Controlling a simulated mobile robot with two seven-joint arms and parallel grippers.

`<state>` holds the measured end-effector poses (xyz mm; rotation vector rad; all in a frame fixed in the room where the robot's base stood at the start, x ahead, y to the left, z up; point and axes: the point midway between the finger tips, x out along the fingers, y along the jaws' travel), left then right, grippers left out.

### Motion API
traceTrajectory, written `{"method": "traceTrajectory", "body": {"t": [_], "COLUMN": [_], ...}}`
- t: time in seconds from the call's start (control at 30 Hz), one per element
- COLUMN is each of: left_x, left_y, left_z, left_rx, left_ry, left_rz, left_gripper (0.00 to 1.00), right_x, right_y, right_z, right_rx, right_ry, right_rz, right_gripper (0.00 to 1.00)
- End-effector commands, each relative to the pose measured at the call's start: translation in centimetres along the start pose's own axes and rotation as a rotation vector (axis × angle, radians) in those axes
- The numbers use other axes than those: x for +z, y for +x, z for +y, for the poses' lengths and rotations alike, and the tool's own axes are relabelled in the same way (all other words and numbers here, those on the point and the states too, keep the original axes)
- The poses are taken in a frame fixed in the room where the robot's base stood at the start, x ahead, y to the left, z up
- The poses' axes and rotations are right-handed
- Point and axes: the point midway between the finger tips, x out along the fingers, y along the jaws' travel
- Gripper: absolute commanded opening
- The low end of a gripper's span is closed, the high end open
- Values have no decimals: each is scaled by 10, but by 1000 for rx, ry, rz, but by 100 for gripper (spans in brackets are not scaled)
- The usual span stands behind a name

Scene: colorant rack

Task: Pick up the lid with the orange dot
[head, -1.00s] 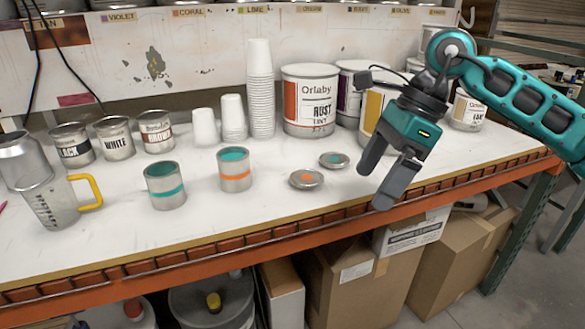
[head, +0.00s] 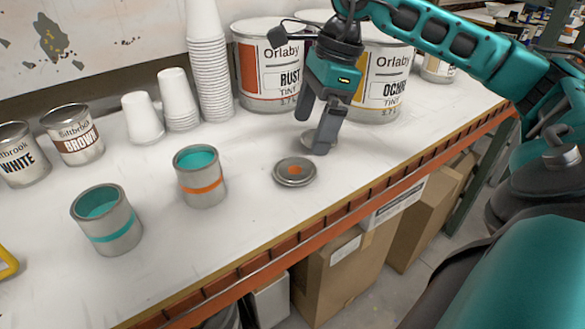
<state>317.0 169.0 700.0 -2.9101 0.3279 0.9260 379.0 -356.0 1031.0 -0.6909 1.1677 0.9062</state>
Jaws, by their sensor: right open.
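The lid with the orange dot (head: 295,171) lies flat on the white tabletop in the head view, in front of and a little left of my right gripper. My right gripper (head: 311,136) is open and points down. I cannot tell how far the fingertips are above the table. Nothing shows between the fingers. My left gripper is not in view.
An orange-striped can (head: 201,178) and a teal-striped can (head: 107,220) stand open left of the lid. Paper cup stacks (head: 208,60) and large tint cans, RUST (head: 265,75) and OCHRE (head: 385,85), stand behind. The table's front edge (head: 330,213) runs close in front of the lid.

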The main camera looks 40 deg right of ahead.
Motion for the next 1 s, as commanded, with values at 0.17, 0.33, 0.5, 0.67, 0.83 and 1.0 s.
{"method": "traceTrajectory", "body": {"t": [0.17, 0.33, 0.5, 0.67, 0.83, 1.0], "left_x": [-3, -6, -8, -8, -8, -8], "left_y": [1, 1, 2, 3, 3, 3], "left_z": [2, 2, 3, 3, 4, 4], "left_rx": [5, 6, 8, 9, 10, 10], "left_ry": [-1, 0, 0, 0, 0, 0], "left_rz": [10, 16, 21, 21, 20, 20], "left_gripper": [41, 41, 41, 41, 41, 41], "right_x": [0, 1, 3, 3, 3, 3], "right_y": [25, 37, 63, 79, 80, 80], "right_z": [0, 2, 5, 4, 4, 4], "right_rx": [1, 3, 3, 1, 0, 0], "right_ry": [0, 0, -1, 0, 0, 0], "right_rz": [0, -1, -1, -2, -2, -2], "right_gripper": [100, 100, 100, 100, 100, 92]}}
